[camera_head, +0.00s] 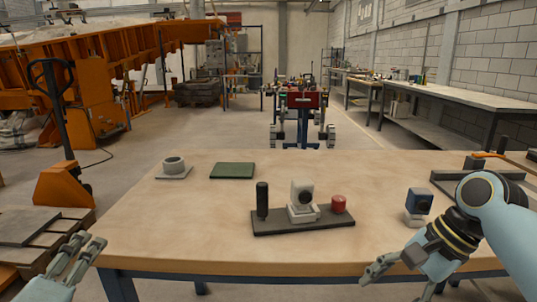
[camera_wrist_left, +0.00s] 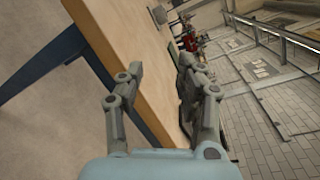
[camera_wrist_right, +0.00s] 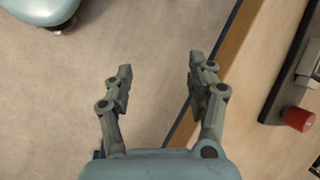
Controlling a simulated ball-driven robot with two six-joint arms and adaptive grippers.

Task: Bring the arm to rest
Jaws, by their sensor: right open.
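My left gripper (camera_head: 88,243) is at the lower left in the head view, in front of the table's left front corner. In the left wrist view its two fingers (camera_wrist_left: 162,68) stand apart with nothing between them. My right arm comes in from the right in the head view, over the table's right front part. Its gripper (camera_head: 385,280) hangs at the table's front edge, pointing left. In the right wrist view its fingers (camera_wrist_right: 160,66) are apart and empty, with floor behind them. Neither gripper touches any object that I can see.
The wooden table (camera_head: 150,230) bears a dark tray (camera_head: 300,226) with a black cylinder, white device and red knob (camera_head: 338,204).

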